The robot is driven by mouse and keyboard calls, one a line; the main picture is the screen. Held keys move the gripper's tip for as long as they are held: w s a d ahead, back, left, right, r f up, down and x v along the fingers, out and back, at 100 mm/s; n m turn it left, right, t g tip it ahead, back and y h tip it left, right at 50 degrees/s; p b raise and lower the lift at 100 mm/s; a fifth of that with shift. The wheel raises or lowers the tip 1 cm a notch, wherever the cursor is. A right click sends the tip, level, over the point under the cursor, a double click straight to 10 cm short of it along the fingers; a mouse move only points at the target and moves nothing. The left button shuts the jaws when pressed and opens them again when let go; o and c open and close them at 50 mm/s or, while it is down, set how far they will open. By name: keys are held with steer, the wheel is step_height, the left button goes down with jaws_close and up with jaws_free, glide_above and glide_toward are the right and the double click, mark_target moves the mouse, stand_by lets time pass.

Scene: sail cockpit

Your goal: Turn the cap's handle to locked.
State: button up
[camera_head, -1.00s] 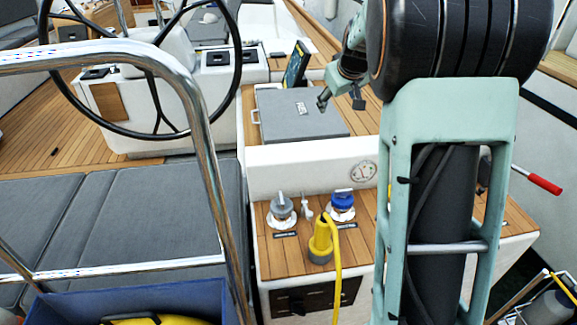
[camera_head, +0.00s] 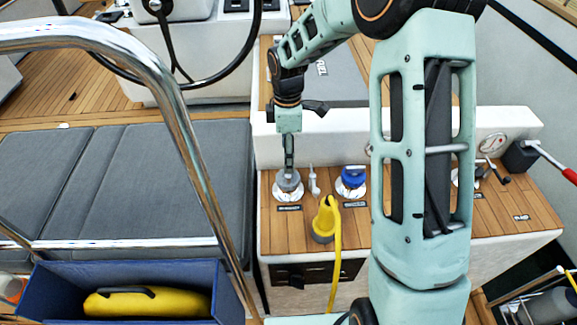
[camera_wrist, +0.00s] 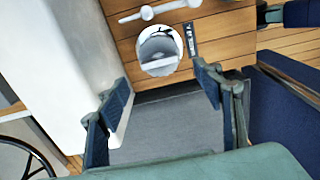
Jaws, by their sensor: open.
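A grey deck cap (camera_head: 288,190) with a raised handle across its top sits at the left of the wooden-topped console. A blue cap (camera_head: 351,180) sits to its right. My gripper (camera_head: 289,165) points down over the grey cap, and its tips overlap the cap's handle in the head view. In the wrist view the fingers of my gripper (camera_wrist: 163,82) are spread and empty. The grey cap (camera_wrist: 158,52) lies just beyond the fingertips, with its pale handle bar (camera_wrist: 157,63) lying roughly across the picture. Contact cannot be told.
A yellow plug with a cord (camera_head: 325,218) stands in front of the caps. A small metal lever (camera_head: 314,180) is between them. A white upright panel (camera_head: 330,142) rises behind. A steel rail (camera_head: 180,130) and a blue box with a yellow item (camera_head: 50,295) are at left.

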step_height(320, 180, down, 7)
steer(key=shift+r, duration=0.2)
steer(key=c, duration=1.2)
